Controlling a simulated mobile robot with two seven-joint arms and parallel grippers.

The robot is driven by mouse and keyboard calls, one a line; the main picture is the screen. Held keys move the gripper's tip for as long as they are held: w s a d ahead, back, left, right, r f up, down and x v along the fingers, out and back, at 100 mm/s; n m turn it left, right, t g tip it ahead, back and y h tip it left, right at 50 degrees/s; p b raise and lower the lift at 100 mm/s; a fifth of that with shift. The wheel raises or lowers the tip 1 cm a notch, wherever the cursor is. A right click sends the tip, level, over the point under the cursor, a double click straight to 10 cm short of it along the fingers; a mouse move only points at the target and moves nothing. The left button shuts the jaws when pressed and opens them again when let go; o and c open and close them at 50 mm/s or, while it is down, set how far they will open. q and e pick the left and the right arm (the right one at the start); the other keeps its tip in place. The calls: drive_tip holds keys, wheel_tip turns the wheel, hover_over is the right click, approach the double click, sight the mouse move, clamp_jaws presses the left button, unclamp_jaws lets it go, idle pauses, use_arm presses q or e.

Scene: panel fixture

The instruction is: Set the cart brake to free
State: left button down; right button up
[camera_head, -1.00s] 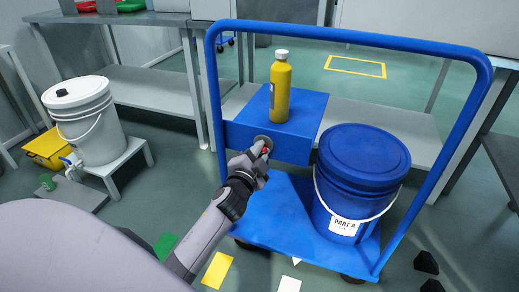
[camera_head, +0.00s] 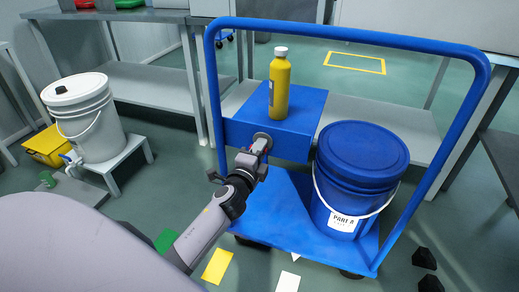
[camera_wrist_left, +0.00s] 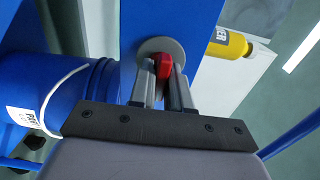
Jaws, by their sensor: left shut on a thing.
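The blue cart (camera_head: 300,215) stands in front of me with its tall blue handle frame. On the face of its blue box (camera_head: 292,148) is a round grey plate (camera_wrist_left: 158,47) with a red brake lever (camera_wrist_left: 163,66). My left gripper (camera_head: 262,145) is at this plate. In the left wrist view its two fingers (camera_wrist_left: 164,80) are closed around the red lever, one on each side. The fingers hide much of the lever in the head view. My right gripper is in neither view.
A yellow bottle (camera_head: 280,84) stands on the blue box. A blue lidded bucket (camera_head: 359,165) stands on the cart deck to the right. A white bucket (camera_head: 86,118) sits on a low stand at left. Grey benches (camera_head: 150,91) stand behind.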

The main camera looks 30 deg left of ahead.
use_arm(q)
drive_tip(key=shift+r, duration=0.1)
idle(0.3)
drive_tip(key=c, duration=1.2)
unclamp_jaws()
drive_tip(key=shift+o, duration=0.2)
drive_tip(key=shift+s, duration=0.1)
drive_tip(key=v, duration=0.7)
drive_tip(key=shift+p, duration=0.35)
drive_tip(key=shift+d, duration=0.1)
